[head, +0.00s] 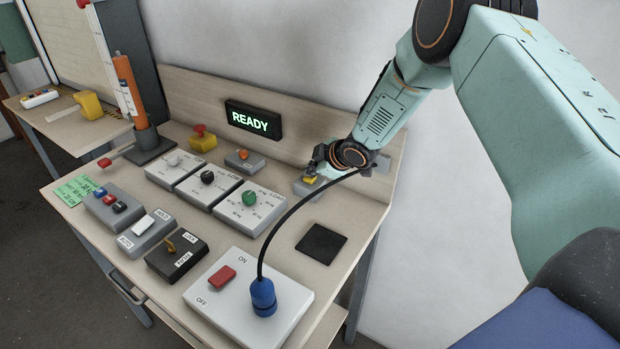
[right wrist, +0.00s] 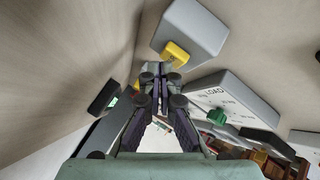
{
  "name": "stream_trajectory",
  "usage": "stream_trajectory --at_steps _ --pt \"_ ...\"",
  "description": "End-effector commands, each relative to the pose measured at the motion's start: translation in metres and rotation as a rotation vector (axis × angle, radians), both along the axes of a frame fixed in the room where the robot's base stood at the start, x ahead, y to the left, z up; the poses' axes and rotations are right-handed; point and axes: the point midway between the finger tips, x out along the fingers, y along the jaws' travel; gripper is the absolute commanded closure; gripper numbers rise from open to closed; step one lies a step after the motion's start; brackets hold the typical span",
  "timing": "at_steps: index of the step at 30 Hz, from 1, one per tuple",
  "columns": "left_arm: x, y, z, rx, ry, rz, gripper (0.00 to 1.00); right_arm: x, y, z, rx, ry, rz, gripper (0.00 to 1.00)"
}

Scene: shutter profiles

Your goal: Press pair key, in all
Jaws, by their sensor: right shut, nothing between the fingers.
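A small grey box with a yellow key (head: 309,180) stands at the back right of the bench, partly hidden by my right gripper. The yellow key (right wrist: 177,52) also shows in the right wrist view, just beyond the fingertips. No label on it can be read. My right gripper (head: 316,166) is shut and empty, close beside and above the key. In the right wrist view the shut fingers (right wrist: 160,82) end near the key; I cannot tell whether they touch it. My left gripper is not in view.
A lit sign (head: 253,120) reads READY. A LOAD box with a green knob (head: 249,197) stands left of the key box. A black cable rises from a blue plug (head: 263,296) on the ON/OFF box (head: 240,332). A dark square pad (head: 321,243) lies at right.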

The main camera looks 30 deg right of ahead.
Motion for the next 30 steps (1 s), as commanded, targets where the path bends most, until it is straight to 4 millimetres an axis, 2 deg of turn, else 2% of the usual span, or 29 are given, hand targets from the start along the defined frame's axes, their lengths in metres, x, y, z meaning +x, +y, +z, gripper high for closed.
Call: stream_trajectory --at_steps 30 --pt "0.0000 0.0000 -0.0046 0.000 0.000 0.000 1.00 -0.0001 0.0001 -0.0081 0.000 0.001 0.001 1.00"
